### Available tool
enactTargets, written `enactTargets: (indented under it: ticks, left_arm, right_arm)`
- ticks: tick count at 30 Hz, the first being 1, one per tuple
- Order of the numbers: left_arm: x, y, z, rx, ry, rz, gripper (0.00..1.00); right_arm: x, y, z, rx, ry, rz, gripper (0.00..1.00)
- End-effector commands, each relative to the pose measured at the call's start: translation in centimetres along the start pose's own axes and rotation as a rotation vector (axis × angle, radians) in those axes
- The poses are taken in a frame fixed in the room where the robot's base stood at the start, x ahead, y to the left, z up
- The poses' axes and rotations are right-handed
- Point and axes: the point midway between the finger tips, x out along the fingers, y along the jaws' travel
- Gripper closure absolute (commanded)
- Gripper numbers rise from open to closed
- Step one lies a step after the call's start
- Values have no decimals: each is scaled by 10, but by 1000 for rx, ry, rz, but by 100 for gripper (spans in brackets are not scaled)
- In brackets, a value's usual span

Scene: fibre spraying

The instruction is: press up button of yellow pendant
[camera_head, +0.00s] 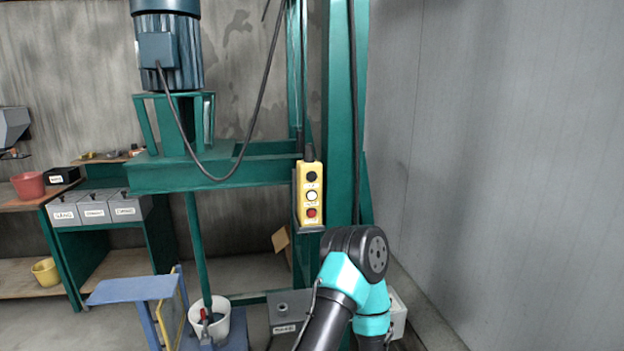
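The yellow pendant (302,197) hangs upright in front of the green steel column (341,130), near the middle of the view. On its face are a black button (311,176) at the top, a white button (311,196) in the middle and a red button (311,212) at the bottom. The button markings are too small to read. One of my arms, black and teal, rises at the bottom just right of centre, below the pendant. Neither gripper shows in this view, and nothing visible touches the pendant.
A green mixer frame with a blue motor (168,50) stands left of the pendant, with a loose cable hanging. A white bucket (222,325) stands below it. Shelves with labelled grey boxes (95,212) are at left. The grey wall (490,150) at right is bare.

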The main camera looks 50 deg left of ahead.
Motion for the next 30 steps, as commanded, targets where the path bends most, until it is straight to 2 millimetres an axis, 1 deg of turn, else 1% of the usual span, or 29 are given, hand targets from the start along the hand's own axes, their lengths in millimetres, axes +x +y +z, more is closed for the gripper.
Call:
enactTargets:
  ticks: [1,5,6,30]
  left_arm:
    - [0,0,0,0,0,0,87]
    - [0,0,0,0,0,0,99]
    - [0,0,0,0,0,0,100]
    - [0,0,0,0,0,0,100]
  right_arm:
    - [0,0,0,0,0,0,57]
    - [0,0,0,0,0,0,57]
    - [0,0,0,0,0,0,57]
    - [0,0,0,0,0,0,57]
